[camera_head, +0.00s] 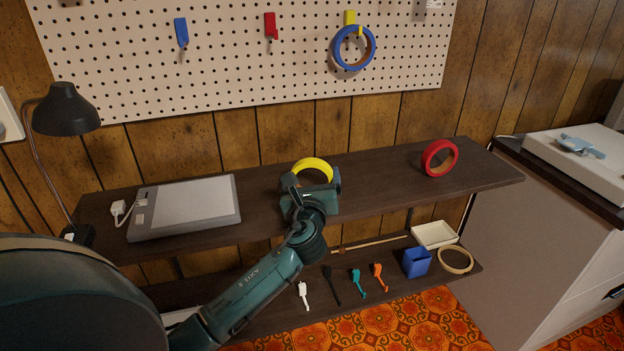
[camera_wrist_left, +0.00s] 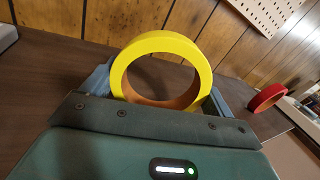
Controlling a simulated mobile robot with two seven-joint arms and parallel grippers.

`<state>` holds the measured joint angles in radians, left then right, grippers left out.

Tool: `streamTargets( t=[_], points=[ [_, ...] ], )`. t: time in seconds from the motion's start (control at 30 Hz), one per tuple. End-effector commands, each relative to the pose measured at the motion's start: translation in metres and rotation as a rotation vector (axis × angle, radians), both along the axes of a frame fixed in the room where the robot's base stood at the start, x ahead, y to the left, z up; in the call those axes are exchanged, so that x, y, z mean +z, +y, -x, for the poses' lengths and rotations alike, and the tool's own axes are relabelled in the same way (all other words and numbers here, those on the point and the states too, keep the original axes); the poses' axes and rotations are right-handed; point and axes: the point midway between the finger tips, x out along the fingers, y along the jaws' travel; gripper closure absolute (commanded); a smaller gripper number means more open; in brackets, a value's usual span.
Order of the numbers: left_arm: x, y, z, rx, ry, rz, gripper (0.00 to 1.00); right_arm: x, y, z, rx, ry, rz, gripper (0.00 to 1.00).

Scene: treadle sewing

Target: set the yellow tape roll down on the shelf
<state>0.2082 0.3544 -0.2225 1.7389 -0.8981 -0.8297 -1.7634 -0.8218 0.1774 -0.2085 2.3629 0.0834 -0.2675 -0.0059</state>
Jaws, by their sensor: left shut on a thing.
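The yellow tape roll (camera_head: 314,165) stands upright on its edge at my left gripper (camera_head: 311,184), above the middle of the dark shelf (camera_head: 385,180). My left gripper is shut on the yellow roll, and its body hides the roll's lower part in the head view. In the left wrist view the yellow roll (camera_wrist_left: 160,46) sits upright between the two fingers. I cannot tell whether its lower edge touches the shelf. My right gripper is not in view.
A red tape roll (camera_head: 439,158) stands upright on the shelf's right part. A grey flat device (camera_head: 186,206) lies on the left part, beside a black lamp (camera_head: 66,110). A blue roll (camera_head: 354,48) hangs on the pegboard (camera_head: 220,60). The shelf between the gripper and red roll is clear.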

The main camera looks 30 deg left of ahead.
Motion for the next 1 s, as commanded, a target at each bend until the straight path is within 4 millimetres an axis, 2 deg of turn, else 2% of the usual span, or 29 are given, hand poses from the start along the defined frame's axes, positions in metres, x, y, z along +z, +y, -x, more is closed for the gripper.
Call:
streamTargets(
  t=[0.2,0.23,0.37,0.67,0.83,1.0],
  points=[
    [-0.005,0.0,0.0,0.0,0.0,0.0,0.36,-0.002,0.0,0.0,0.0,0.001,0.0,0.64],
    [-0.005,0.0,0.0,0.0,0.0,0.0,0.11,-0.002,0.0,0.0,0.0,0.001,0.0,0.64],
    [-0.005,0.0,0.0,0.0,0.0,0.0,0.01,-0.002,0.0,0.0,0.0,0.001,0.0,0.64],
    [-0.005,0.0,0.0,0.0,0.001,0.0,0.0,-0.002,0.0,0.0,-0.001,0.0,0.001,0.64],
    [-0.005,-0.012,0.021,-0.003,0.003,0.002,0.0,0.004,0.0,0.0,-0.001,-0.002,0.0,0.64],
    [-0.005,-0.032,0.055,-0.003,0.004,0.002,0.0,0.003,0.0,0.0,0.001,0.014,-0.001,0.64]
  ],
)
